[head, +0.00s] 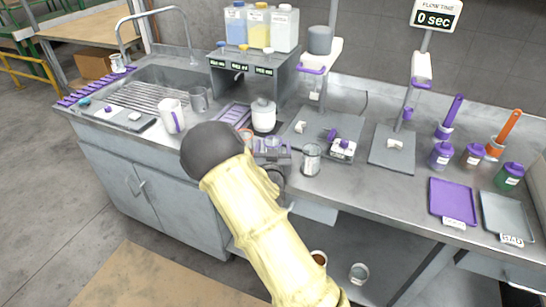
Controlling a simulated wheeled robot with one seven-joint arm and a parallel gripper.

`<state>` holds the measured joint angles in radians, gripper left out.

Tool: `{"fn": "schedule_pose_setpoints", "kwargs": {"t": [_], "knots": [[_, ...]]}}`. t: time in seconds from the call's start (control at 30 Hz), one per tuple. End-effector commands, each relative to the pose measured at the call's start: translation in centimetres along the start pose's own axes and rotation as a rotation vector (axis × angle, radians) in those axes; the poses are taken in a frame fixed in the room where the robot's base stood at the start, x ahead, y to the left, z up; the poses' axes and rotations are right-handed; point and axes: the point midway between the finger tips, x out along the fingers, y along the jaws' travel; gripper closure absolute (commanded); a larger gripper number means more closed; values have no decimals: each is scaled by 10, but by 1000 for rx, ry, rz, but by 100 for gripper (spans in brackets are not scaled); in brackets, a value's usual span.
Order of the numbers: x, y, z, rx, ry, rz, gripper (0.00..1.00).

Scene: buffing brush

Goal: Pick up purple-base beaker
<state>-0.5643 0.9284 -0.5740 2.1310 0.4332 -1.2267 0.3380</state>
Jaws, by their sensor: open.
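My arm reaches up from the bottom of the head view, and my gripper (271,160) is over the front part of the counter, partly hidden behind the arm's dark joint. It is open. Clear glass and a purplish patch (272,144) show right at the gripper; I cannot tell whether this is the purple-base beaker or whether the fingers are around it. A clear beaker with a pale label (311,160) stands upright just right of the gripper, apart from it; no purple base can be made out on it. A white pitcher with a purple handle (171,115) stands left.
A white lidded jar (263,115) stands behind the gripper. Stands with grey bases (391,151) and a small white device with purple parts (342,149) are to the right. Jars, brushes and a purple tray (452,202) fill the far right. The sink (180,75) is back left.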

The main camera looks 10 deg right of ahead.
Motion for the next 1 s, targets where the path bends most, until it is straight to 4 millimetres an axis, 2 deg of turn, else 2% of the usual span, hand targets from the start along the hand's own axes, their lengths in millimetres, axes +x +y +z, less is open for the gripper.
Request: {"fn": "schedule_pose_setpoints", "kwargs": {"t": [0.5,0.57,0.77,1.0], "knots": [[0,0,0,0,-1,0,26],[0,0,0,0,-1,0,36],[0,0,0,0,-1,0,75],[0,0,0,0,0,0,76]]}}
